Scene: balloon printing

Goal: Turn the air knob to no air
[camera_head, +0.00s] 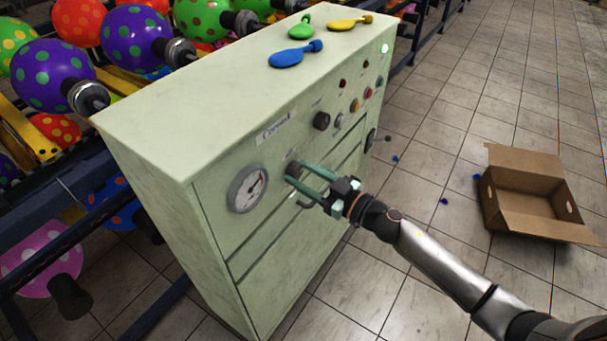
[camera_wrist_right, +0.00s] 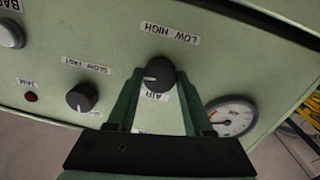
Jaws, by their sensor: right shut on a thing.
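The air knob (camera_wrist_right: 158,74) is dark and round, on the front of the pale green control cabinet (camera_head: 215,120). The wrist view shows it between a "LOW HIGH" label and an "AIR" label, with a light pointer mark toward the left of that picture. My right gripper (camera_wrist_right: 160,80) has its two green fingers on either side of the knob, shut on it. In the head view the right gripper (camera_head: 299,173) reaches the panel just right of the gauge (camera_head: 247,189), and its fingers mostly hide the knob. My left gripper is not in view.
A second dark knob (camera_head: 321,121) sits farther along the panel, with several coloured buttons beyond it. Blue (camera_head: 290,56), green (camera_head: 301,29) and yellow (camera_head: 348,23) deflated balloons lie on the cabinet top. An open cardboard box (camera_head: 532,200) stands on the tiled floor at right.

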